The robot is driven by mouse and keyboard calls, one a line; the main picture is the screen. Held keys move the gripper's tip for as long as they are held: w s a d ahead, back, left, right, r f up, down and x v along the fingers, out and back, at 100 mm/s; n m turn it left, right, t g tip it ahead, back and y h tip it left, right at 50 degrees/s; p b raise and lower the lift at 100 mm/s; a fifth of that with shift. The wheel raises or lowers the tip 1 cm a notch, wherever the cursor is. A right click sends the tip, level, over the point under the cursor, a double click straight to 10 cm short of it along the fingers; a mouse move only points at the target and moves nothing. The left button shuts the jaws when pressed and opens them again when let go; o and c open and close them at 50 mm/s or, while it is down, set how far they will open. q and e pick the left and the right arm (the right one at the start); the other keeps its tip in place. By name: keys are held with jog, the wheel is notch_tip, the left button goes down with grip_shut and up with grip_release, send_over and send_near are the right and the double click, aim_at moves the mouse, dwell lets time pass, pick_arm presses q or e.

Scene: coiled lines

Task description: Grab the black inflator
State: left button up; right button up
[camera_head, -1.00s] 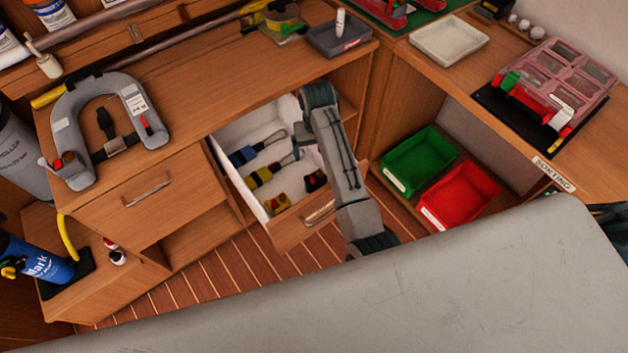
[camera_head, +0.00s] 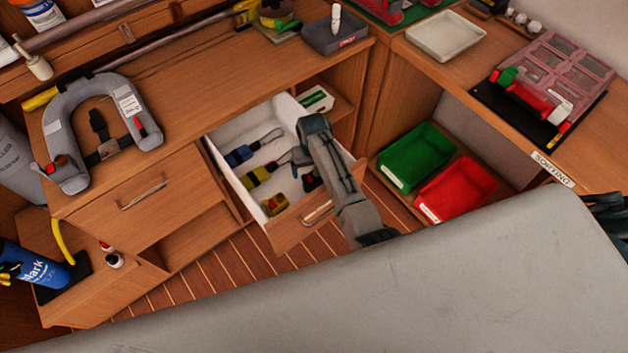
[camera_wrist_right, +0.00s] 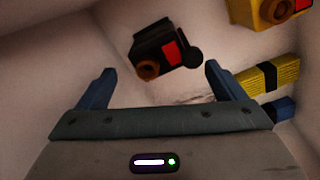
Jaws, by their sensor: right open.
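The black inflator (camera_wrist_right: 166,50), with a red patch and a brownish round end, lies in the white open drawer (camera_head: 240,191). In the head view the black inflator (camera_head: 311,181) is partly covered by my right arm. My right gripper (camera_wrist_right: 160,78) is open and empty. In the right wrist view the inflator shows ahead of and between its two blue fingers, not touched by them. The gripper's tips are hard to make out in the head view. My left gripper is not in view.
A yellow inflator (camera_wrist_right: 275,10) lies close by in the same drawer. A yellow-and-black strap (camera_wrist_right: 268,78) and a blue one (camera_head: 240,156) lie there too. The drawer walls are near the gripper. Green (camera_head: 415,158) and red (camera_head: 458,192) bins stand right of the drawer.

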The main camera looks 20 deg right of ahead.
aim_at(313, 176)
notch_tip(313, 176, down, 5)
jog(key=c, duration=1.2)
